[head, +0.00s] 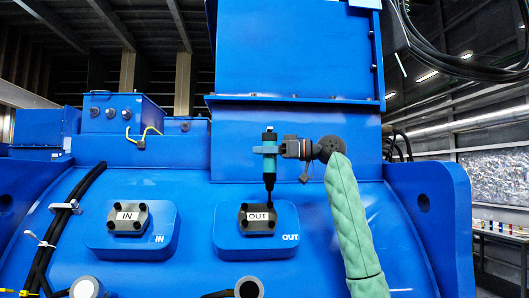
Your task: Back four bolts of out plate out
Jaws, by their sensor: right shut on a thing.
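The out plate (257,228) is a dark plate with a white OUT label, on a blue raised pad of the motor. Dark bolt heads show near its corners. My right gripper (270,148) is shut on a teal and black driver (269,139), held upright above the plate. The driver's thin black shaft points down, and its tip is at the plate's upper right corner, over the bolt there. Whether the tip is seated on the bolt cannot be told. My left gripper is not in view.
A similar in plate (127,228) with dark corner bolts sits to the left on its own pad. Black cables (62,228) run down the motor's left side. A tall blue housing (297,55) rises behind the driver. A bench with small items (497,231) stands far right.

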